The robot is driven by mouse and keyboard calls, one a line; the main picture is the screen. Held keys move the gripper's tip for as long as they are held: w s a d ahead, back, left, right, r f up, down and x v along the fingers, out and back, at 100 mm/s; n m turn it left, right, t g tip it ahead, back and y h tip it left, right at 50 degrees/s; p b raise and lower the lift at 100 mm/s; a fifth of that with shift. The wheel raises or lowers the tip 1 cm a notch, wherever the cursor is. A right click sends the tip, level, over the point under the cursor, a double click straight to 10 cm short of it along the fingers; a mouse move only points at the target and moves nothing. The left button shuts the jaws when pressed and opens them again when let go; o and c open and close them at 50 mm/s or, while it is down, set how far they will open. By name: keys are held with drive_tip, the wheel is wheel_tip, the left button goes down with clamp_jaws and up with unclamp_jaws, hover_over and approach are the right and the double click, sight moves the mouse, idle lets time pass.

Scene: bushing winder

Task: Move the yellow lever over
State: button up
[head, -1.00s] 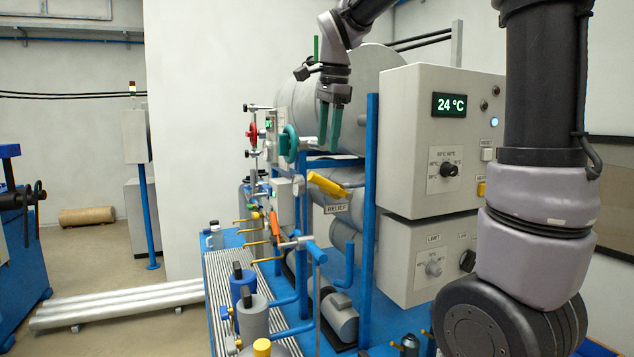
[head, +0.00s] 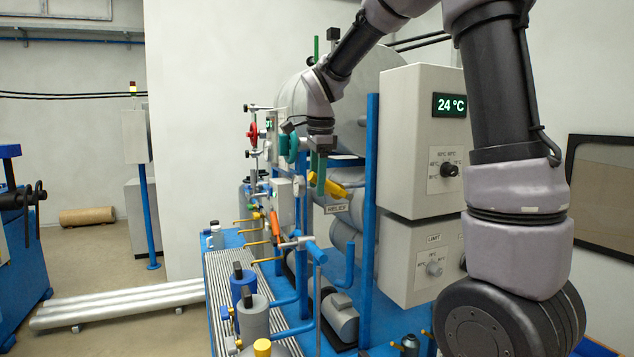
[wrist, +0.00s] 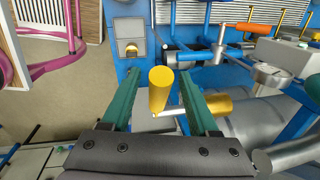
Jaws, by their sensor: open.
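The yellow lever (head: 328,187) sits above the RELIEF label on the machine, partly hidden by my gripper in the head view. In the wrist view the lever (wrist: 160,92) points up toward the camera, between my two green fingers. My gripper (head: 317,178) is open and points down at the lever; in the wrist view it (wrist: 154,76) has a finger on each side, with visible gaps. I cannot tell how deep the lever lies between the fingers.
A green handwheel (head: 289,144) and a red handwheel (head: 253,134) stand left of my gripper. An orange-handled lever (head: 275,226) is lower left. A blue post (head: 370,170) and the grey control box (head: 424,150) stand close on the right.

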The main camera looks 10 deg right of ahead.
clamp_jaws()
idle(1.5)
